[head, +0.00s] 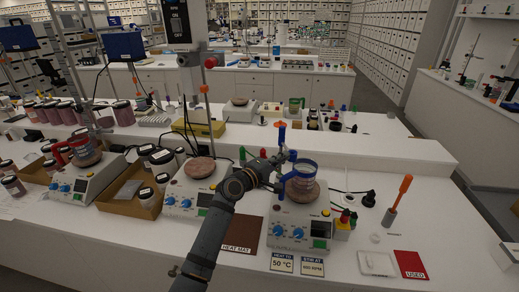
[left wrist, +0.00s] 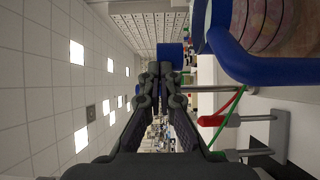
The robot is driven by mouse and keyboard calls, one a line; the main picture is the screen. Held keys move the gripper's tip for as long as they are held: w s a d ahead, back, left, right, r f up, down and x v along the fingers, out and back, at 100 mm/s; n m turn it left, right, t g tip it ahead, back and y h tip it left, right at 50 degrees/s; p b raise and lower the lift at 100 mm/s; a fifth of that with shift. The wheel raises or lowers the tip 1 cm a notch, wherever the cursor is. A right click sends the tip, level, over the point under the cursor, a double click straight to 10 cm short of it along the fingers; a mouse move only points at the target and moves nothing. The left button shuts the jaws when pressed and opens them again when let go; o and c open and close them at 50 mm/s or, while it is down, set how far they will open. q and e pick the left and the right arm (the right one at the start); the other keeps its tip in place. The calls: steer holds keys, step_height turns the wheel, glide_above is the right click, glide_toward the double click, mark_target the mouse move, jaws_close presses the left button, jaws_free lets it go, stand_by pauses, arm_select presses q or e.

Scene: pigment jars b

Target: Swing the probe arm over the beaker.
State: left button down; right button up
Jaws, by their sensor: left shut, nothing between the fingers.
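The beaker (head: 304,170), clear with a blue handle, stands on the round plate of a white hotplate (head: 295,226) in the head view. Its blue handle (left wrist: 245,60) is large and close at the upper right of the left wrist view. A blue upright piece with an orange top (head: 282,131), perhaps part of the probe arm, shows just behind the gripper. My left gripper (head: 277,160) is shut and empty, just left of the beaker and near its rim. In the left wrist view its fingertips (left wrist: 167,72) are close to a blue block (left wrist: 170,55); contact is unclear.
Another hotplate (head: 190,190) stands left of the beaker, with a brown heat mat (head: 242,233) between. A metal rod (left wrist: 208,88) and a red clamp (left wrist: 228,119) are near my fingers. Some counter at the right is clear.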

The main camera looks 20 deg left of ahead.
mark_target(293, 156)
arm_select(q)
steer(key=d, duration=0.1)
steer(key=w+d, duration=0.1)
steer(key=shift+w+d+f, duration=0.1)
steer(key=shift+w+d, duration=0.1)
steer(key=shift+d, duration=0.2)
steer(key=shift+w+d, duration=0.15)
steer(key=shift+d, duration=0.2)
arm_select(e)
steer(key=shift+a, duration=0.2)
arm_select(q)
steer(key=shift+r, duration=0.25)
arm_select(e)
steer(key=shift+d, duration=0.15)
